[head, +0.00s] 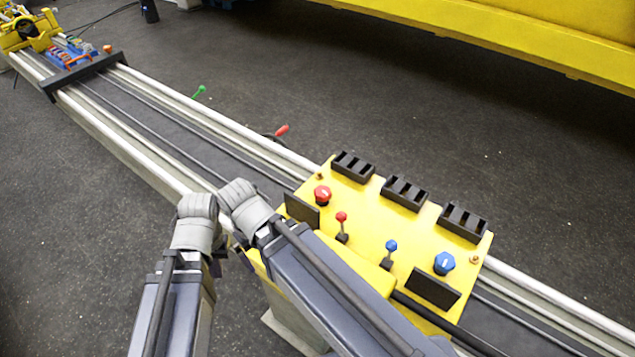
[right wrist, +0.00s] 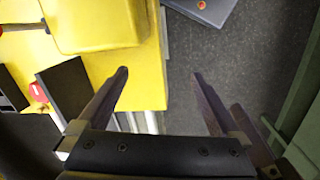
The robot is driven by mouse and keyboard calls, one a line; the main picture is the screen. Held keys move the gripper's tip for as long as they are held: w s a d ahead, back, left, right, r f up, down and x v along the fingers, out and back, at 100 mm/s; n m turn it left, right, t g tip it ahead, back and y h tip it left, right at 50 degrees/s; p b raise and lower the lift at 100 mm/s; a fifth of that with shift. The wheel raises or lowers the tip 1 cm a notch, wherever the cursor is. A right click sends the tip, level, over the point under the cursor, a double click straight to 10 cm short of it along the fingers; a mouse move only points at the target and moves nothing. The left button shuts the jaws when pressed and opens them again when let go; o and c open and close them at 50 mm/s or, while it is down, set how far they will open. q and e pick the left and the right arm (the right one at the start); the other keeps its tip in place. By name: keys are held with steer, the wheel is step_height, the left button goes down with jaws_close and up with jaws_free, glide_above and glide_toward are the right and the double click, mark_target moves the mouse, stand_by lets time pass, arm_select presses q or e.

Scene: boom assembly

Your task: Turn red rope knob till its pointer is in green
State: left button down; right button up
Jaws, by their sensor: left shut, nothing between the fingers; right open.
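The red knob (head: 322,194) sits at the left end of the yellow console (head: 350,265), behind a dark upright plate (head: 302,210). Its top bears a pale mark; I cannot make out its direction or any green zone. In the right wrist view the red knob (right wrist: 38,92) shows partly at the left edge, beside the plate (right wrist: 70,85). My left gripper (head: 216,266) is shut and empty, left of the console and mostly hidden by the arms. My right gripper (right wrist: 160,73) is open and empty, pointing past the console edge, apart from the knob.
A red lever (head: 341,217), a blue lever (head: 391,246) and a blue knob (head: 444,262) stand on the console. Three black slotted blocks (head: 404,193) line its far edge. Long rails (head: 150,95) run beneath it. My two wrists are close together.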

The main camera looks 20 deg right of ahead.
steer(key=m+y, duration=0.1)
steer(key=m, duration=0.8)
glide_above(323, 191)
steer(key=shift+a+r, duration=0.15)
steer(key=shift+a, duration=0.15)
steer(key=shift+w+d, duration=0.1)
steer(key=shift+d, duration=0.2)
step_height(323, 191, down, 8)
steer(key=b, duration=0.7)
arm_select(q)
step_height(323, 191, down, 7)
steer(key=shift+w+f, duration=0.15)
steer(key=shift+w, duration=0.05)
arm_select(e)
steer(key=shift+r, duration=0.1)
